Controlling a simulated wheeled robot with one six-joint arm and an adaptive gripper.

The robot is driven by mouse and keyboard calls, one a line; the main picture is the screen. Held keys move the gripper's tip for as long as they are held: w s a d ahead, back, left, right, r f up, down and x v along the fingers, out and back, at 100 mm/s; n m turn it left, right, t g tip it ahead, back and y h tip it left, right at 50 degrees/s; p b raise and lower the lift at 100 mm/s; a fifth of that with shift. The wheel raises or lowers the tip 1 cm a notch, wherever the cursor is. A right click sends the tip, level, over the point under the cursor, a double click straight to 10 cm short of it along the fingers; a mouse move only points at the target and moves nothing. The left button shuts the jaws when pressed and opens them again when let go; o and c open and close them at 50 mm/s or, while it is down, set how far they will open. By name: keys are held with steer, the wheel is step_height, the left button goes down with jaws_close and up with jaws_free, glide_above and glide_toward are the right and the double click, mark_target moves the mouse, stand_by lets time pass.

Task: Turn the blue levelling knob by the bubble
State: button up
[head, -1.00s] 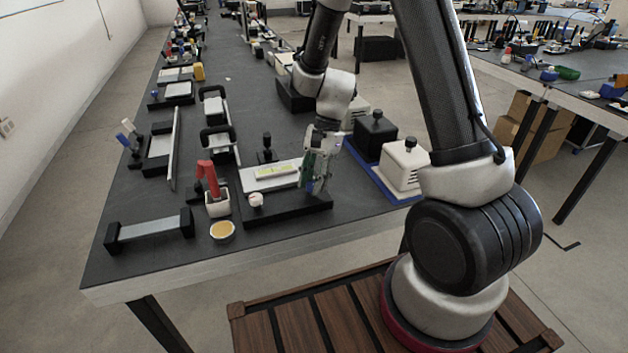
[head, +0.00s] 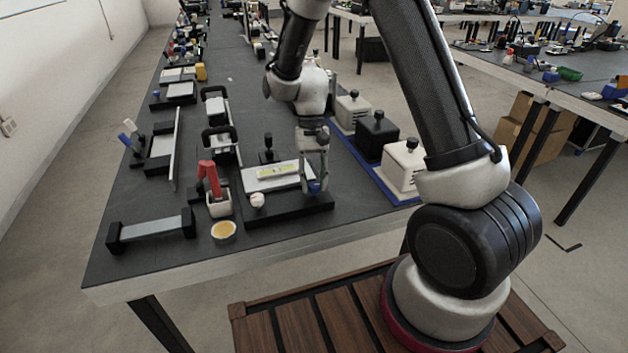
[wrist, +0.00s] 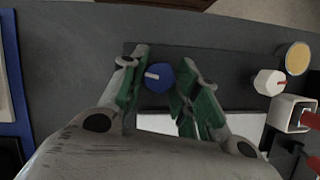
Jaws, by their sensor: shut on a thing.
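The blue levelling knob (head: 314,187) is at the right end of the black base (head: 290,207), and it shows with a white pointer mark in the wrist view (wrist: 160,78). My gripper (head: 314,180) points down over it. In the wrist view the green-padded fingers of my gripper (wrist: 164,68) are on either side of the knob, shut on it. The yellow-green bubble vial (head: 277,171) lies on the white plate, left of my gripper. A white knob (head: 257,200) stands at the plate's front left; it also shows in the wrist view (wrist: 269,82).
A white cup with a red-handled tool (head: 218,206) and a yellow-filled dish (head: 223,231) stand left of the base. A black post (head: 268,150) stands behind. Lidded boxes on a blue tray (head: 372,172) are to the right. The table's front edge is near.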

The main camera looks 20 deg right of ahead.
stand_by(0.4)
steer(key=o, duration=1)
steer(key=v, duration=1.2)
steer(key=shift+a, duration=0.1)
steer(key=shift+w+n, duration=0.1)
steer(key=shift+n, duration=0.2)
